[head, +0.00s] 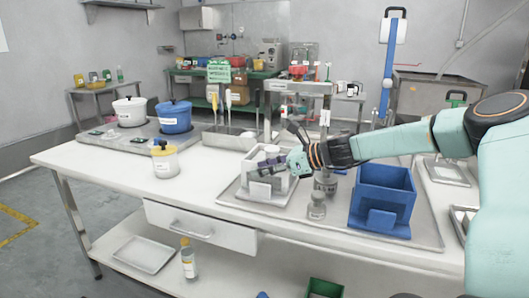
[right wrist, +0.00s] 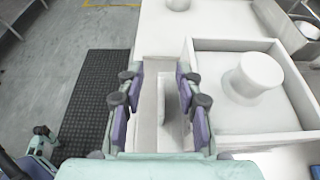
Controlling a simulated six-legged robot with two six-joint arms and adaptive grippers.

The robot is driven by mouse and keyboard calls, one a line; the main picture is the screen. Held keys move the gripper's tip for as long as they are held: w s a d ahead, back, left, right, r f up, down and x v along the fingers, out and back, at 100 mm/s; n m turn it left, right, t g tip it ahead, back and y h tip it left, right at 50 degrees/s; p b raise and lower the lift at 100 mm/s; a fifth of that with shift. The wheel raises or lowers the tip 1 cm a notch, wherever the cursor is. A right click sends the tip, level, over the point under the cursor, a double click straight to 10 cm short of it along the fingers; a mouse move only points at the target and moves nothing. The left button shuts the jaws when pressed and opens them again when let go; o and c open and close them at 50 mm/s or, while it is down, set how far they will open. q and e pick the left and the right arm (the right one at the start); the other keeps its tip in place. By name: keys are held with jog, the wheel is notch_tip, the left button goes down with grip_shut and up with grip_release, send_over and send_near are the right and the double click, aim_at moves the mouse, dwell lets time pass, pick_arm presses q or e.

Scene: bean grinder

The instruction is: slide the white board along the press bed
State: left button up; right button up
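The right gripper (head: 273,164) is over the white press bed (head: 282,197) on the table, just right of a pale block (head: 250,165). In the right wrist view, its purple-padded fingers (right wrist: 156,98) stand apart on either side of a thin upright white piece (right wrist: 165,98). This piece seems to be part of the white board, but white on white makes its outline hard to tell. Gaps show between it and the fingers, so the gripper looks open around it. The fingers hide part of the bed.
A yellow-lidded jar (head: 165,163) and a blue pot (head: 174,118) are to the left. The table's front left is clear.

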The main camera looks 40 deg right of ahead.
jog(key=shift+r, duration=2.45)
